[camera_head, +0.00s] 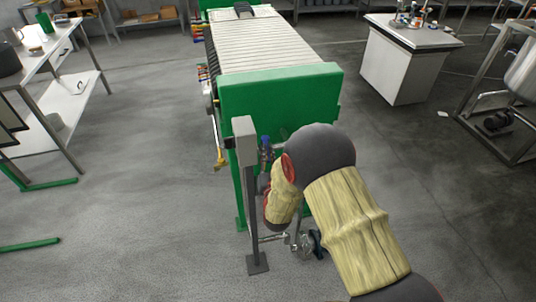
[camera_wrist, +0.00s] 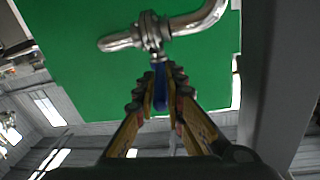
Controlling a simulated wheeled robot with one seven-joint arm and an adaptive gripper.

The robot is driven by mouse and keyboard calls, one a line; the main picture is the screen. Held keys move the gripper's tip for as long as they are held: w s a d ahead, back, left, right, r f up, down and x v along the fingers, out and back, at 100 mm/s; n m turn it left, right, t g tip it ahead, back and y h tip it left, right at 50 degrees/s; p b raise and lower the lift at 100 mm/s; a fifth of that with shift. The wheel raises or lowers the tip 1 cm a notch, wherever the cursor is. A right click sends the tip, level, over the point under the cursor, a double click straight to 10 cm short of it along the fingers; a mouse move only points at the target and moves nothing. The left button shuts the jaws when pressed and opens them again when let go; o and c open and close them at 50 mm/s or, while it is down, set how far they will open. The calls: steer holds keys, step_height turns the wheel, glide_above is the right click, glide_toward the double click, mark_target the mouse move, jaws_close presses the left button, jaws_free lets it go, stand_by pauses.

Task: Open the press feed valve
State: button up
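The valve (camera_wrist: 152,32) sits on a shiny steel pipe (camera_wrist: 195,22) in front of the green end plate of the press in the wrist view. Its blue lever handle (camera_wrist: 160,88) lies lengthwise between the two fingers of my gripper (camera_wrist: 162,76). The dark ridged fingertips are close together on either side of the handle and appear shut on it. Exact contact is hard to see. In the head view the green press (camera_head: 280,90) stands ahead, and my arm hides most of the gripper and valve. A small blue part shows beside the grey post there.
A grey post (camera_head: 246,190) stands close left of my gripper; it fills the right of the wrist view. Low steel piping (camera_head: 302,243) lies below my arm. A white workbench (camera_head: 402,70) stands back right, a metal frame far right, and tables left.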

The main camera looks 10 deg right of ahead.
steer(key=o, duration=0.5)
steer(key=s, duration=0.4)
steer(key=s+a, duration=0.1)
steer(key=s, duration=0.7)
steer(key=shift+a, duration=0.35)
